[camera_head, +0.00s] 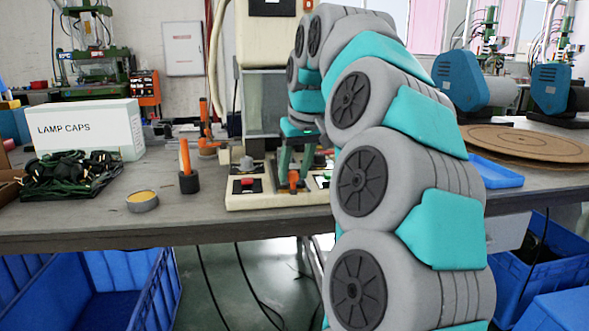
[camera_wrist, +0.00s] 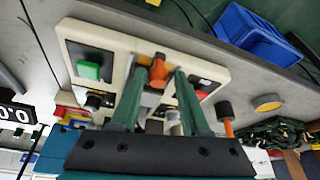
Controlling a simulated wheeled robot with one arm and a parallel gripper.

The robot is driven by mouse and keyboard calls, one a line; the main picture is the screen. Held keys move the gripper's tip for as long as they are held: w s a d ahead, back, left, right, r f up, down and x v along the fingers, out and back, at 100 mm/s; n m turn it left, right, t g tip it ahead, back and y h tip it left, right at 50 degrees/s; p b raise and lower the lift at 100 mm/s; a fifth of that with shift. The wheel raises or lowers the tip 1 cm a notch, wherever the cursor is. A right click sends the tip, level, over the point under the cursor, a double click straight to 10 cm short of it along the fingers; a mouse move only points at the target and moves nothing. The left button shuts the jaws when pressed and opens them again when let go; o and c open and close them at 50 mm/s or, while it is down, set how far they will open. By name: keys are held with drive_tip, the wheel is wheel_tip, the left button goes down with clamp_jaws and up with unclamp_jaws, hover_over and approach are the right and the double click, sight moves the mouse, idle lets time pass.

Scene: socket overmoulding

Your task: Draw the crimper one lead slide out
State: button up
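A cream machine base (camera_head: 290,201) stands at the table's front edge, with a red button (camera_head: 248,183) on its left and a green button (camera_head: 322,181) on its right. An orange handle (camera_head: 293,178) is at its front middle; I take it for the slide's grip. My gripper (camera_head: 292,180) points down over the base with its green fingers at the handle. In the wrist view the fingers (camera_wrist: 162,70) are apart, and the orange handle (camera_wrist: 158,72) shows between their tips. A gap shows on its right side; contact on the left cannot be told. The slide itself is mostly hidden.
A black holder with an orange tool (camera_head: 188,175), a round yellow tin (camera_head: 142,200), dark cables (camera_head: 70,172) and a LAMP CAPS box (camera_head: 85,128) stand left. A blue tray (camera_head: 493,172) lies right. Blue crates (camera_head: 95,285) stand below the table. Table left of the base is partly clear.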

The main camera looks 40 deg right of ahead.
drive_tip(key=shift+o, duration=1)
drive_tip(key=v, duration=0.7)
drive_tip(key=shift+r, duration=0.35)
drive_tip(key=shift+s, duration=0.15)
drive_tip(key=shift+a, duration=0.1)
